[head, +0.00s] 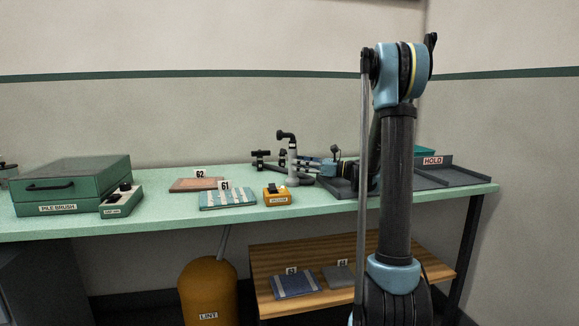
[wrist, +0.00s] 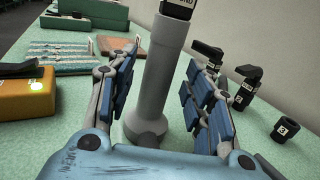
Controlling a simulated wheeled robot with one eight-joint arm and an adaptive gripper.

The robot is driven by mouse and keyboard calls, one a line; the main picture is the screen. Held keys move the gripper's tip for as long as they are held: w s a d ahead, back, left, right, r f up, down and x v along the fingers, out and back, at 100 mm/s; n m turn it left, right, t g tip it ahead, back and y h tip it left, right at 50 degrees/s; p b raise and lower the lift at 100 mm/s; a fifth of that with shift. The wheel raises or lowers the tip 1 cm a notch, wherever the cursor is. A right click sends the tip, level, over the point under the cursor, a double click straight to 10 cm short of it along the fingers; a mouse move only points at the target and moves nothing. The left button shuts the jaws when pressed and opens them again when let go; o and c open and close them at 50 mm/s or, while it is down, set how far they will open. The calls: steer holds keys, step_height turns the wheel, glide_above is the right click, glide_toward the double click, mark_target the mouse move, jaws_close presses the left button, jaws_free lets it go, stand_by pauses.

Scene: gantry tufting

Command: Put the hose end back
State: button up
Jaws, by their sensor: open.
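A grey upright tube (wrist: 158,85) with a flared foot stands on the bench in the wrist view. It has a black top piece (wrist: 180,8) with a partly cut-off label ending in "ND". My gripper (wrist: 160,80) is open, with one blue-padded finger on each side of the tube. I cannot tell whether either finger touches it. In the head view the grey post (head: 292,160) has a black bent top and my gripper (head: 318,167) is beside it. No loose hose end can be told apart for sure.
Black nozzles (wrist: 244,85) stand right of the tube. A yellow box (head: 277,195) with a lit green light in the wrist view, and sample panels 61 (head: 228,199) and 62 (head: 196,184), lie left. A HOLD tray (head: 455,176) is at right. A green PILE BRUSH case (head: 75,184) is far left.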

steer(key=v, duration=0.7)
steer(key=shift+d, duration=0.35)
